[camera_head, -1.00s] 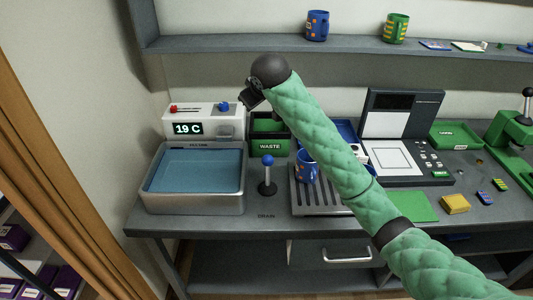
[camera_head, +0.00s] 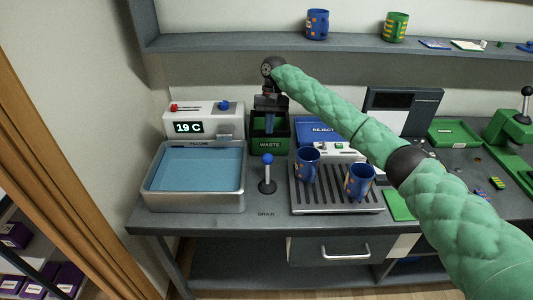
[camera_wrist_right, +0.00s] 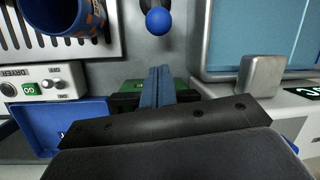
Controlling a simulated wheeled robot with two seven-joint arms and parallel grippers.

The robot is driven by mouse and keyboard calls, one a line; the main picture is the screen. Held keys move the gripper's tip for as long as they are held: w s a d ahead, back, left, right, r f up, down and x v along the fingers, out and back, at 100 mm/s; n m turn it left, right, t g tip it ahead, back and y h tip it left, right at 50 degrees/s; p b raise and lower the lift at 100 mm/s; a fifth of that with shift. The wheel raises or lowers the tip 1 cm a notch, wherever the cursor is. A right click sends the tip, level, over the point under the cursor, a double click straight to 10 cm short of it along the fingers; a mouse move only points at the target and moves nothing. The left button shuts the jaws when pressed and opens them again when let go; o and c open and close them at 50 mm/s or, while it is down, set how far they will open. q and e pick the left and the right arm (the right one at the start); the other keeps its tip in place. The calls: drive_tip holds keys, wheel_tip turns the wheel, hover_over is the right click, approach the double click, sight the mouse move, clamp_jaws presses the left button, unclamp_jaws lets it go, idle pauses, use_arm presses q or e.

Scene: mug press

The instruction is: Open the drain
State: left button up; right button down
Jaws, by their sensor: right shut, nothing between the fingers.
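The knob also shows at the top of the right wrist view (camera_wrist_right: 158,20). To its left is a metal basin (camera_head: 194,203) holding blue water. My right gripper (camera_head: 269,128) points down over the green waste bin (camera_head: 270,146), behind and above the lever and apart from it. Its fingers (camera_wrist_right: 158,72) are closed together and empty. My left gripper is not in view.
Two blue mugs (camera_head: 306,166) (camera_head: 359,181) stand on the slatted rack (camera_head: 335,203) right of the lever. A temperature unit (camera_head: 203,121) reading 19 C sits behind the basin. A blue reject tray (camera_head: 315,130) lies right of the waste bin. Bench in front of the lever is clear.

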sight(268, 169)
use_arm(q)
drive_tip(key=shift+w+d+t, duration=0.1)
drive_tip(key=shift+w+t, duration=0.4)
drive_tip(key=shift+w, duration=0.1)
use_arm(e)
drive_tip(key=shift+s+r+m, duration=0.15)
drive_tip(key=shift+s+m, duration=0.25)
drive_tip(key=shift+m, duration=0.4)
